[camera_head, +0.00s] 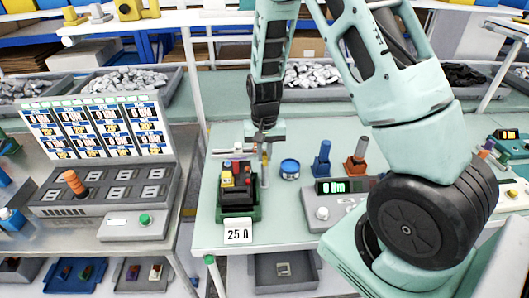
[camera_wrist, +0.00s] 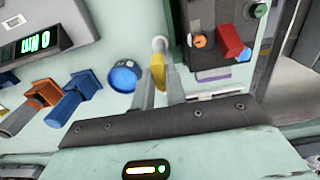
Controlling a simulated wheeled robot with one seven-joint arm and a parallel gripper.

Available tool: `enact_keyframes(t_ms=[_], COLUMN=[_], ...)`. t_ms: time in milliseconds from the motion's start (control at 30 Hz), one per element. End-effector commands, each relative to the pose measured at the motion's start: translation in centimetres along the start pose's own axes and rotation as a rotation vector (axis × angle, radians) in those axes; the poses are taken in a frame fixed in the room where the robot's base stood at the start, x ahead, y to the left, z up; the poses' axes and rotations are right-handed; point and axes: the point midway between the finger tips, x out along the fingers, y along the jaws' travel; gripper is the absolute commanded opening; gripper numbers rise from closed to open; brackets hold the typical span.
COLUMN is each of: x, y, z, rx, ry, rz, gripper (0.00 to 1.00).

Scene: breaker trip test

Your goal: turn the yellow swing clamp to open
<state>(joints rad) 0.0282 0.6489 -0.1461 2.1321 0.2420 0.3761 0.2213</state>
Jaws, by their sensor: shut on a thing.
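The yellow swing clamp (camera_head: 264,166) stands at the right side of the dark breaker (camera_head: 238,197) in its green holder (camera_head: 226,214). In the wrist view the yellow clamp (camera_wrist: 158,72) lies between my two fingers, with a pale round post end just beyond it. My gripper (camera_head: 264,150) reaches down from above and is shut on the clamp; it also shows in the wrist view (camera_wrist: 159,85). The fingers cover part of the clamp, so its exact angle is hard to tell.
A blue round tin (camera_head: 289,168) is close to the right of the clamp. Blue (camera_head: 322,160) and orange (camera_head: 357,160) tools stand further right, behind a meter (camera_head: 337,205) reading 0 Nm. A 25 A card (camera_head: 237,231) is at the table's front. A test console (camera_head: 105,185) stands on the left table.

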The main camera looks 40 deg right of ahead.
Motion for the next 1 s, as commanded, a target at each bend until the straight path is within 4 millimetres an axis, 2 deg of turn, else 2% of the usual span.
enact_keyframes(t_ms=[500,533,600,867,1000], x=[-0.12,-0.12,-0.12,-0.07,-0.79], y=[-0.03,-0.03,-0.03,-0.02,-0.08], z=[-0.12,-0.13,-0.11,-0.05,-0.08], rx=[0.02,0.02,0.02,0.018,0.017], ry=[0.003,0.003,0.003,0.001,0.003], rz=[-0.002,-0.002,-0.001,-0.001,-0.002], gripper=[0.0,0.19,0.35,0.35,0.35])
